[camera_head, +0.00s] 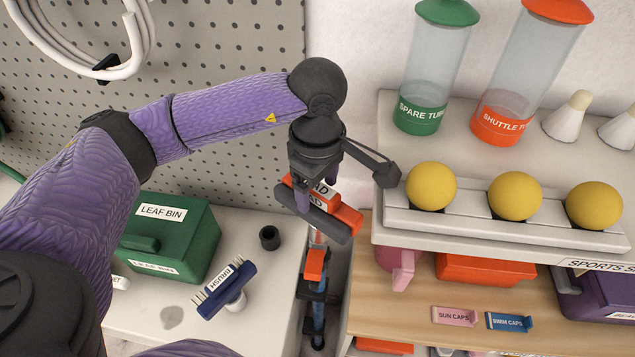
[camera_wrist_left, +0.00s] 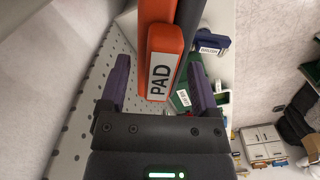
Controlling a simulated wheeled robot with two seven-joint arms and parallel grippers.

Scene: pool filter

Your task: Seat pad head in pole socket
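The pad head (camera_head: 345,215), an orange block with a dark grey pad and a PAD label, is directly below my left gripper (camera_head: 317,197) in the head view. In the left wrist view, the pad head (camera_wrist_left: 161,65) lies between the two purple fingers of my left gripper (camera_wrist_left: 160,85). The fingers look spread, with a gap showing beside the left one. The upright pole (camera_head: 319,310) with an orange collar (camera_head: 316,264) stands under the pad head. The pad head hides the joint, so I cannot tell how deep it sits. My right gripper is not in view.
A green leaf bin (camera_head: 178,235), a blue brush head (camera_head: 227,288) and a small black cup (camera_head: 269,237) are on the left counter. A shelf with a rack of yellow balls (camera_head: 515,196) stands close on the right. A perforated wall (camera_head: 235,120) is behind.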

